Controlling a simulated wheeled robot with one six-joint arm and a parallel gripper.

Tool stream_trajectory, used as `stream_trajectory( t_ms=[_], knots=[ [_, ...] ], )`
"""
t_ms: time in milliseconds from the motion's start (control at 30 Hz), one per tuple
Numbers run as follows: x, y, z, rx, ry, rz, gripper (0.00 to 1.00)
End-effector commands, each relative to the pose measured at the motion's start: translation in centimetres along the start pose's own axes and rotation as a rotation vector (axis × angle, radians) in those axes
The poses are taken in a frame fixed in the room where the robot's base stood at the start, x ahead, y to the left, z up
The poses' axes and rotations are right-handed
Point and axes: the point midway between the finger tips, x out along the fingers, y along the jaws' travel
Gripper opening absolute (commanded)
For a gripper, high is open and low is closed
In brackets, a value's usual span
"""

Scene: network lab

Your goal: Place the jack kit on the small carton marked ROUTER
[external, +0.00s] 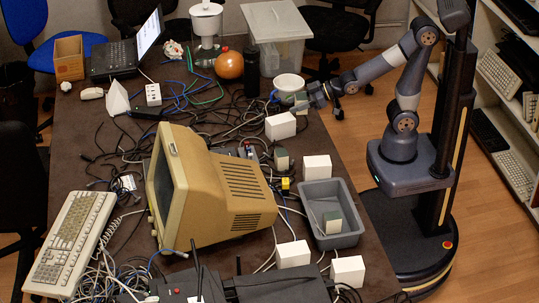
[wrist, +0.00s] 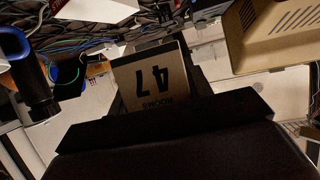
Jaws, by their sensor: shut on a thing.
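My gripper (external: 314,97) is shut on a small box (external: 300,103) and holds it above the table's far right side, next to a white bowl. In the wrist view the box (wrist: 156,85) shows a tan face that reads 47 and ROOMS upside down. I cannot tell from the lettering whether it is the jack kit. Similar grey-green boxes stand near the table's middle (external: 281,160) and in a grey tray (external: 312,190). Small white cartons stand at the right: one by the gripper (external: 280,126), one behind the tray (external: 317,167), and two in front (external: 293,253) (external: 347,271). No ROUTER mark is readable.
A beige monitor (external: 215,190) fills the table's middle. A dark cylinder (external: 251,75), an orange ball (external: 229,65) and the white bowl (external: 288,84) stand near my gripper. Tangled cables cover much of the table. A clear bin (external: 275,25) stands at the far edge.

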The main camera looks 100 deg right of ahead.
Motion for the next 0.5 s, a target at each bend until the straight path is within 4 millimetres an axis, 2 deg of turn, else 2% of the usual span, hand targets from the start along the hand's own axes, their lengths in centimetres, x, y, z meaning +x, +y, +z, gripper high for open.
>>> stream_trajectory(
  t_ms=[33,400,500],
  knots=[
    [0.2,0.4,-1.0,-0.001,0.0,0.002,0.22],
    [2.8,3.3,-5.3,-0.017,-0.003,-0.046,0.22],
    [3.7,4.3,-5.9,-0.028,-0.004,-0.074,0.22]
  ],
)
